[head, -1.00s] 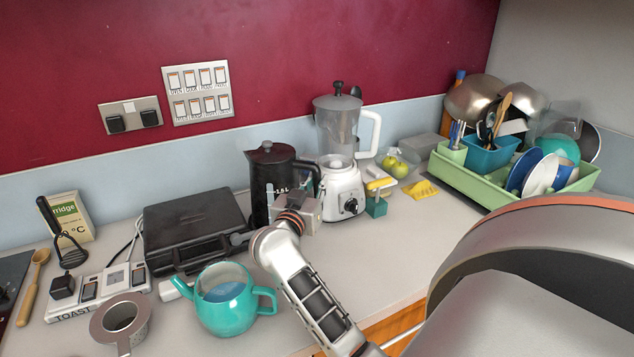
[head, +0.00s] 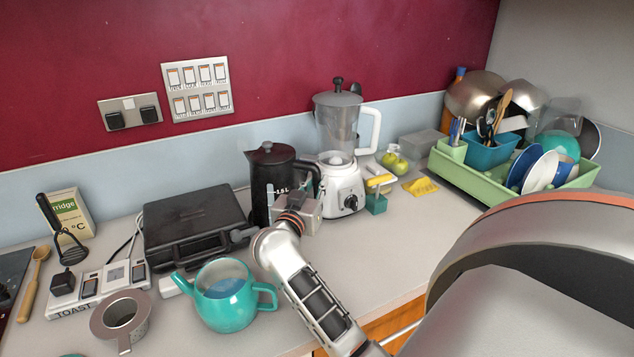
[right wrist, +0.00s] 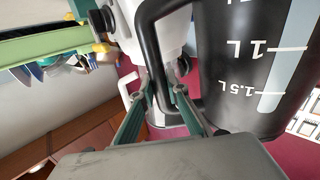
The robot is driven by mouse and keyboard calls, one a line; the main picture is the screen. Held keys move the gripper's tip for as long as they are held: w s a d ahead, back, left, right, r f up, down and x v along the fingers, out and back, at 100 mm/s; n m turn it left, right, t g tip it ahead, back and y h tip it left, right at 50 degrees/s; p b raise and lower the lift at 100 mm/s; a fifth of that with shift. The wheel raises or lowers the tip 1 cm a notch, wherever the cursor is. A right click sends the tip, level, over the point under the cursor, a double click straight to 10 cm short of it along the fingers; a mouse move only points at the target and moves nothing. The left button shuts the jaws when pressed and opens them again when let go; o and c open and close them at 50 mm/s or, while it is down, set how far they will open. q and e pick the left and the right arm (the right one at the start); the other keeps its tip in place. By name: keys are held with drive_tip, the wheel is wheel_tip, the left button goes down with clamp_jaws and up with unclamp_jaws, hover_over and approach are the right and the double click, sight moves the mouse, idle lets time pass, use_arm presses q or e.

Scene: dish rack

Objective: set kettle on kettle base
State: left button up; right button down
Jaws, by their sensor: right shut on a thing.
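The black kettle (head: 262,182) with a grey level window stands upright near the back wall, between the black grill and the blender. It also shows in the right wrist view (right wrist: 225,70), upside down, with its level marks. My right gripper (head: 308,198) is at the kettle's handle side. In the right wrist view its green fingers (right wrist: 160,95) are shut on the black handle (right wrist: 147,50). The kettle base cannot be made out; the kettle's bottom is partly hidden by my gripper, so I cannot tell what it rests on. My left gripper is not in view.
The white blender (head: 343,185) stands close behind and right of the kettle. The black grill (head: 195,225) is at its left. A teal teapot (head: 228,312) and a metal strainer (head: 108,325) are in front. A green dish rack (head: 470,180) stands at the back right; counter before it is clear.

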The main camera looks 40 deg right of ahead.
drive_tip(key=c, duration=2.2)
unclamp_jaws()
drive_tip(key=shift+c, duration=0.2)
drive_tip(key=shift+f, duration=0.2)
drive_tip(key=v, duration=1.1)
drive_tip(key=shift+r, duration=0.15)
